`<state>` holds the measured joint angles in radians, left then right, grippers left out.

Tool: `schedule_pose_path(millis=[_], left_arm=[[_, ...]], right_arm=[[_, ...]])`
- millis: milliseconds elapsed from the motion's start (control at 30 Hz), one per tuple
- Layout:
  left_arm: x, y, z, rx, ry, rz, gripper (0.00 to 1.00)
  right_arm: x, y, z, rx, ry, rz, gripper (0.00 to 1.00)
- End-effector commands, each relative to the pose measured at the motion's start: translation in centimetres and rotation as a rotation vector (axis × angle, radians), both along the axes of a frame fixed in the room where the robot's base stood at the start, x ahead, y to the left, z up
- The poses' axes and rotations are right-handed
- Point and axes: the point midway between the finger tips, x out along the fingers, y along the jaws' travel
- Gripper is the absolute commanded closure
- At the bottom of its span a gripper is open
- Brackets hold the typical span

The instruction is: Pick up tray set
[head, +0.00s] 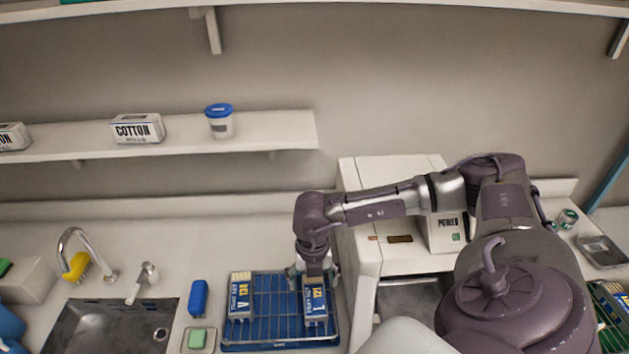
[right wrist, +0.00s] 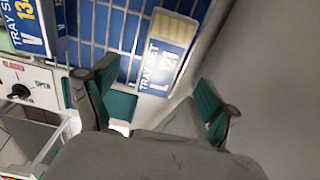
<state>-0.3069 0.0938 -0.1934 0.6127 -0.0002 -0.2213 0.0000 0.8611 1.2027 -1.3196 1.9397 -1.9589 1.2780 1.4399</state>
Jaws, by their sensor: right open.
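Two tray sets, blue and white with a pale top, stand in a blue wire rack (head: 265,312) on the counter in the head view. The left one is tray set 134 (head: 241,297); the right one is tray set 121 (head: 315,302). My right gripper (head: 313,270) is at the back end of tray set 121, from above. In the right wrist view its green-padded fingers are apart (right wrist: 158,85), with tray set 121 (right wrist: 165,55) just beyond them and nothing held. Tray set 134 (right wrist: 32,25) is at the upper left there. My left gripper is out of view.
A white machine (head: 360,215) stands close to the right of the rack, partly hidden by my arm. Left of the rack are a blue object (head: 198,298), a green sponge (head: 197,338) and a sink (head: 105,325). A wall shelf (head: 270,135) is above the counter.

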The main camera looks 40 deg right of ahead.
Motion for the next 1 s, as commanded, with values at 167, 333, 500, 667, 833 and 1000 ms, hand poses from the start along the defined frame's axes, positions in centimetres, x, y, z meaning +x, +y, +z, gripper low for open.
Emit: schedule_pose_path(millis=[167,333,500,667,833,1000], left_arm=[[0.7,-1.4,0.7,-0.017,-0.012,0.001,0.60],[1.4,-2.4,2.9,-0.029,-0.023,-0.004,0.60],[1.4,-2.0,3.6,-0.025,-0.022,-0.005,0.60],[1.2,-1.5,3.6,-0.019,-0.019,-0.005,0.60],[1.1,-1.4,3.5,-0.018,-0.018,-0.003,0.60],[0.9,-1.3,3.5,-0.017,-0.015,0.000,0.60]], right_arm=[[-0.1,0.0,-1.0,-0.001,0.001,0.001,0.14],[-0.4,0.0,-2.9,0.000,0.004,0.001,0.14],[-0.4,0.0,-5.4,-0.001,0.002,-0.001,0.14],[-0.4,0.0,-6.2,-0.001,-0.001,0.000,0.14],[-0.4,-0.1,-6.2,-0.001,-0.001,0.000,0.19],[-0.4,-0.1,-6.1,-0.001,-0.001,-0.001,0.47]])
